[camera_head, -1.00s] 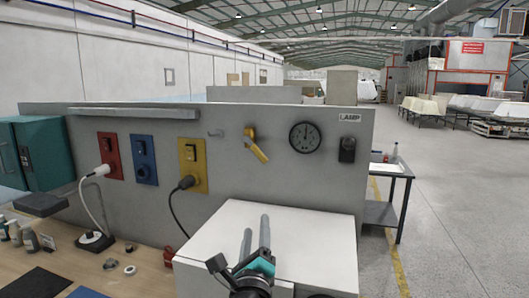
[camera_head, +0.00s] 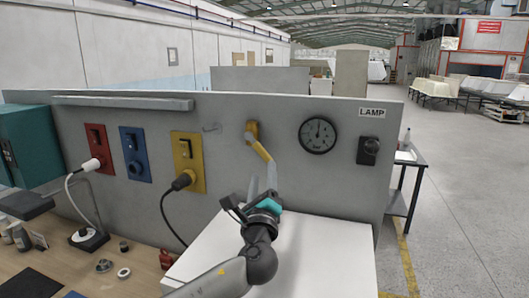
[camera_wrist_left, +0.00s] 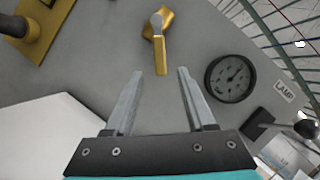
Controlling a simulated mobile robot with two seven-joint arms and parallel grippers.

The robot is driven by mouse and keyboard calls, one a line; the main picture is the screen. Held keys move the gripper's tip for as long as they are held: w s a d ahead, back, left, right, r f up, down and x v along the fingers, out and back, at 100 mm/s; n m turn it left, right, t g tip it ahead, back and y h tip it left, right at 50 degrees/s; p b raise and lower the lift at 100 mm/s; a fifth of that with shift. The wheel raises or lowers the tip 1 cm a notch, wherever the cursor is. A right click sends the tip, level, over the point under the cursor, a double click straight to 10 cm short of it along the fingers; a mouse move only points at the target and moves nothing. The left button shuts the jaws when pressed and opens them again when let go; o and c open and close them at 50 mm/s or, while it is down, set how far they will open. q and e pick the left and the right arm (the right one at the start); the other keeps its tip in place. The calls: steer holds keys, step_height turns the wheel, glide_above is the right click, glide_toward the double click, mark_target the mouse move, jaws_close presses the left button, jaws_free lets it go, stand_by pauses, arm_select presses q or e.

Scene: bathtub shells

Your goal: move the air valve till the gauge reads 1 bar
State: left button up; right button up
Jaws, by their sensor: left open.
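The air valve (camera_head: 253,134) is yellow and mounted on the grey panel; its handle slants down and to the right. The round dark gauge (camera_head: 318,135) is to its right, with its needle pointing roughly up; the numbers are too small to read. My left gripper (camera_head: 262,172) is open just below the handle. In the left wrist view the valve handle (camera_wrist_left: 161,57) points down toward the gap between the fingertips of my left gripper (camera_wrist_left: 160,71), and no finger is seen closed on it. The gauge (camera_wrist_left: 230,78) is right of the fingers there. My right gripper is not in view.
A lamp switch (camera_head: 368,150) is right of the gauge. A white box top (camera_head: 320,255) lies below my left gripper.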

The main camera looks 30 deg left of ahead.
mark_target(264, 157)
arm_select(q)
steer(key=p+x, duration=0.1)
steer(key=x, duration=0.7)
steer(key=shift+w+a, duration=0.1)
steer(key=shift+w, duration=0.05)
jaws_close()
stand_by(0.3)
stand_by(1.0)
